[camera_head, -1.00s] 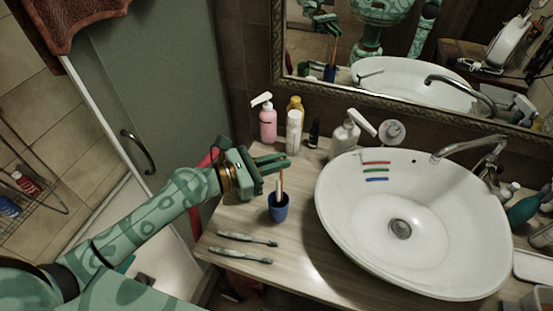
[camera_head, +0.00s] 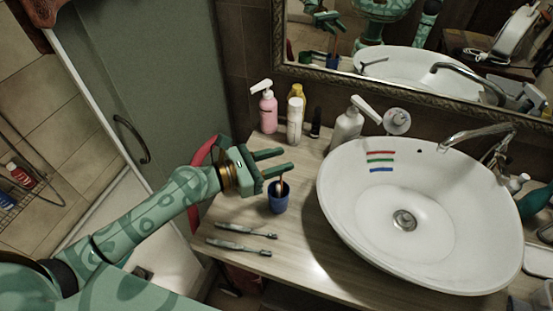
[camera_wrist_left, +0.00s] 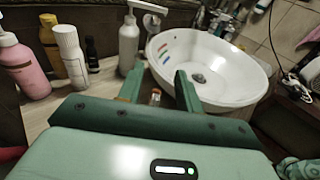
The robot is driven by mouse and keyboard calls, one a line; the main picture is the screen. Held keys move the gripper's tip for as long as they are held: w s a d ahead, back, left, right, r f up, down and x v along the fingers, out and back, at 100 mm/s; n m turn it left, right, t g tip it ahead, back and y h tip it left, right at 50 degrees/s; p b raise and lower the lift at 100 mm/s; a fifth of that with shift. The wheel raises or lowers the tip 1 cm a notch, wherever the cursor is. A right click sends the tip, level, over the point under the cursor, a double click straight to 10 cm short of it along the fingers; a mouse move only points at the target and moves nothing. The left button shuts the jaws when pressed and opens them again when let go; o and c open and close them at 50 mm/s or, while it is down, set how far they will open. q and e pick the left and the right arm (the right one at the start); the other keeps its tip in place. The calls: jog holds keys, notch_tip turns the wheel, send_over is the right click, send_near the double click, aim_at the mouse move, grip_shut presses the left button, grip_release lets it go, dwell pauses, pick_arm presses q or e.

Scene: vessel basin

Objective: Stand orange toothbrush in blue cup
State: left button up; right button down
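A dark blue cup (camera_head: 279,203) stands upright on the wooden counter, left of the basin. A thin orange-brown toothbrush (camera_head: 280,187) stands in it, its lower part hidden by the cup wall. My left gripper (camera_head: 288,159) is open just above and behind the cup, its two fingers apart with nothing visibly gripped. My right gripper is not in view.
Two toothbrushes (camera_head: 240,238) lie on the counter's front left. A pink pump bottle (camera_head: 268,112), a white bottle (camera_head: 295,122) and a white pump dispenser (camera_head: 346,127) stand along the back. The white basin (camera_head: 375,225) is close on the right.

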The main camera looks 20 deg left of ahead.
pick_arm(q)
jog(key=shift+a, duration=0.1)
jog(key=b+v, duration=0.3)
jog(key=v, duration=1.3)
jog(key=shift+b, duration=0.35)
jog(key=shift+s+a, duration=0.15)
